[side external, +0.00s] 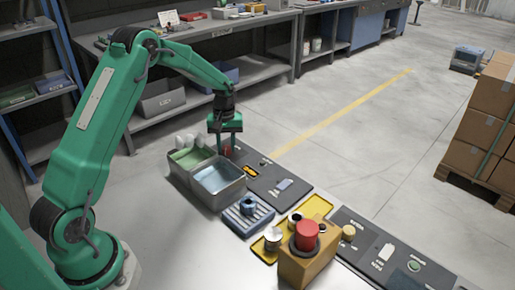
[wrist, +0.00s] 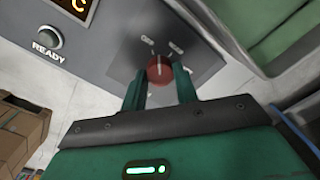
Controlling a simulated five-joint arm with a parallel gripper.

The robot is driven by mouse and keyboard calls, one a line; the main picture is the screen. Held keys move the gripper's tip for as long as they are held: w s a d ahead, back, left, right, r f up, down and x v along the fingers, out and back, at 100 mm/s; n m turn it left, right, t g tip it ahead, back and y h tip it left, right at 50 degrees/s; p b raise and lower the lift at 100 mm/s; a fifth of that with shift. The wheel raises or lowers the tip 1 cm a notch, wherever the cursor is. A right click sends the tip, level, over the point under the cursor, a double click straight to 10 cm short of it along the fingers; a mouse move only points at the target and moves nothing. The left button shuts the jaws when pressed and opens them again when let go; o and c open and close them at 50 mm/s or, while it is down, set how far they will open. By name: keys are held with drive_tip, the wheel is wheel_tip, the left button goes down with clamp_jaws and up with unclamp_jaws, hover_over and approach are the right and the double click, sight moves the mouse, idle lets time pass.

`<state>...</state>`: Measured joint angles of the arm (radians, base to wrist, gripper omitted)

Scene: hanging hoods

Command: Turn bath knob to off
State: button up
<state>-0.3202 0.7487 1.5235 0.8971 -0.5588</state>
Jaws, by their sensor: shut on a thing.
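The bath knob is a red round knob (wrist: 159,68) with a pale pointer line, on a grey panel (wrist: 95,40). Small white labels sit around its far side, too blurred to read surely. My gripper (wrist: 158,76) has one green finger on each side of the knob and is shut on it. In the side external view my gripper (side external: 225,137) points down at the panel's far end, and the red knob (side external: 227,151) shows partly between the fingers. The pointer's exact setting cannot be told.
Two metal baths, one with green liquid (side external: 193,157) and one with pale blue (side external: 217,178), stand close beside the gripper. A blue rack (side external: 246,217) and a yellow box with a red button (side external: 306,236) stand nearer. A READY lamp (wrist: 49,39) is on the panel.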

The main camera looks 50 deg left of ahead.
sight(228, 147)
drive_tip(key=n, duration=0.4)
drive_tip(key=shift+d+f, duration=0.1)
drive_tip(key=shift+d, duration=0.1)
idle(0.3)
drive_tip(key=o, duration=1)
drive_tip(key=shift+a, duration=0.1)
drive_tip(key=shift+c, duration=0.2)
drive_tip(key=shift+r, duration=0.2)
drive_tip(key=shift+w+r, duration=0.2)
drive_tip(key=shift+r, duration=3.55)
